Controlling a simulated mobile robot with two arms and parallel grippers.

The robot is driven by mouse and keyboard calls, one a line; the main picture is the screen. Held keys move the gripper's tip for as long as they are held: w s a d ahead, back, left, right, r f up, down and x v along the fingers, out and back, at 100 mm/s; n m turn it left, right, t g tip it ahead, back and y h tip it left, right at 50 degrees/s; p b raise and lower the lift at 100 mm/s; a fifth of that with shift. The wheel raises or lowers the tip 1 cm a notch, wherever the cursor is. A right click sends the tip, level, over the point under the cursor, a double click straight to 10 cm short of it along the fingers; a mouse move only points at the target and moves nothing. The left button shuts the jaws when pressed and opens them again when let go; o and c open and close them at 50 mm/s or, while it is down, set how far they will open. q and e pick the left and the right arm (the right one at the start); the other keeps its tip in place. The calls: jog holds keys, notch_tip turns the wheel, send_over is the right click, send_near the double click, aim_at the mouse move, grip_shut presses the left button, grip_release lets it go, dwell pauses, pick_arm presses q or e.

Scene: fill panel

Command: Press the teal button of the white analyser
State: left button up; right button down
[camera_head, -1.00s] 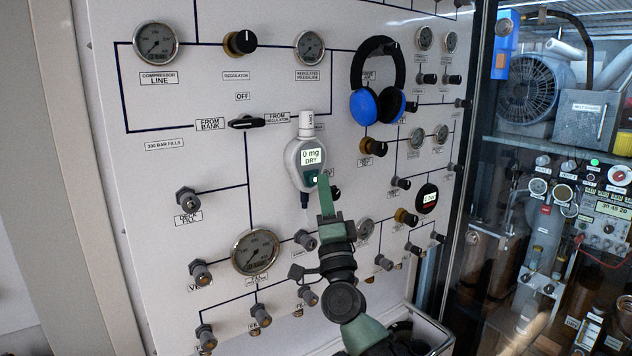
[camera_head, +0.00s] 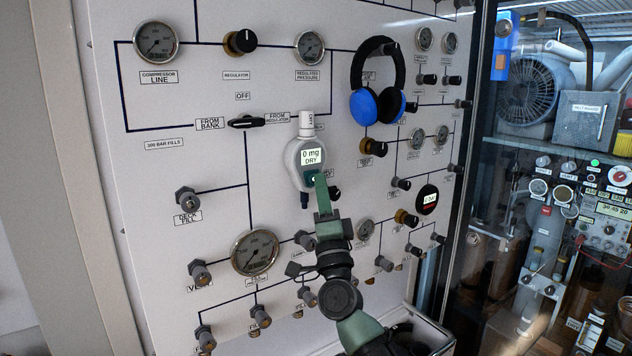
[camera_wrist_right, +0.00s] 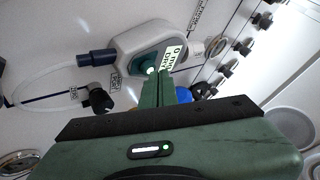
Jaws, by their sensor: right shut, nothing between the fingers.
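The white analyser (camera_head: 305,162) hangs on the panel in the head view, with a lit screen reading "0 mg DRY". Its teal button (camera_head: 310,178) is below the screen, partly hidden by my right gripper (camera_head: 320,181). That gripper is shut and empty, its fingertips at the button; I cannot tell whether they touch it. In the right wrist view the analyser (camera_wrist_right: 135,42) shows beyond the shut fingers (camera_wrist_right: 157,82), with a bright spot on the button (camera_wrist_right: 148,71) by the tips. My left gripper is not in view.
Blue and black headphones (camera_head: 378,80) hang on the panel up and right of the analyser. A black selector knob (camera_head: 246,122) is to its left. Gauges and valve knobs surround it, with a large gauge (camera_head: 255,253) below left. A glass-fronted cabinet stands at right.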

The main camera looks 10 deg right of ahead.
jog(key=shift+s+d+p, duration=0.25)
jog(key=shift+s+p, duration=0.35)
jog(key=shift+s, duration=0.1)
jog(key=s+d+p, duration=0.2)
jog(key=s+p, duration=0.1)
jog(key=s, duration=0.2)
jog(key=shift+s+p, duration=0.3)
jog(key=shift+s, duration=0.05)
